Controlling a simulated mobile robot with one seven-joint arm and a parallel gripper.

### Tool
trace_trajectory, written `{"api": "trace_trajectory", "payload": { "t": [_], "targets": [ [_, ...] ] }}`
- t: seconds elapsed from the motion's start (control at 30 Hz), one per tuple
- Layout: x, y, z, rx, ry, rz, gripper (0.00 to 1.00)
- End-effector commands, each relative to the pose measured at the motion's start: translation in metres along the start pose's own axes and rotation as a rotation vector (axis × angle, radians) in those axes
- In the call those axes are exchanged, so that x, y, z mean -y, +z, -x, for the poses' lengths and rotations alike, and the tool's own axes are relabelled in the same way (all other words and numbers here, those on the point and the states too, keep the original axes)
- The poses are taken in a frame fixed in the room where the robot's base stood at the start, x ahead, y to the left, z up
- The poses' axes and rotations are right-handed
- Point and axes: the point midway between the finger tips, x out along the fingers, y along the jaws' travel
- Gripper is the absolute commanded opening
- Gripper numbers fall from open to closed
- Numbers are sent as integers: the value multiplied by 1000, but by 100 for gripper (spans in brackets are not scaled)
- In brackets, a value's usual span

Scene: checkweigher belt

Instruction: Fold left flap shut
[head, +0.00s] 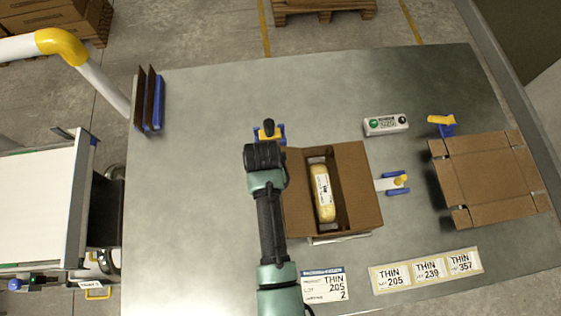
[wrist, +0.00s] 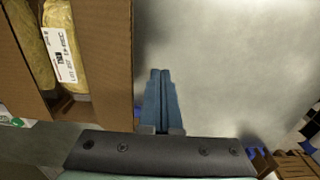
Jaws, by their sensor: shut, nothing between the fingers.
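An open brown carton (head: 322,237) stands on the grey table, with a yellow labelled pack (head: 323,193) inside. Its left flap (head: 298,190) and right flap (head: 358,185) are both spread outward, leaving the pack in view. In the wrist view the near flap (wrist: 105,60) fills the left, with the pack (wrist: 62,45) beyond it. My gripper (wrist: 160,75) is shut and empty, just outside the carton on the left flap's side, with a small gap in the wrist picture. In the head view my wrist hides the fingers.
Blue-and-yellow clamps stand behind the carton (head: 277,131) and right of it (head: 396,184). A button box (head: 386,125) and a flat carton blank (head: 487,180) lie to the right. Label cards (head: 426,269) lie in front. The table's left half is clear up to dark upright plates (head: 149,99).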

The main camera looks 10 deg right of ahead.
Motion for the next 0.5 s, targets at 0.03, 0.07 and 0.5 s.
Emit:
{"api": "trace_trajectory", "payload": {
  "t": [0.03, 0.07, 0.5],
  "targets": [
    [-2, 0, 1, 0, 0, -2, 0],
    [-4, 0, 2, 0, 0, -2, 0],
    [-48, 1, 7, 2, 5, -8, 0]
  ]
}}
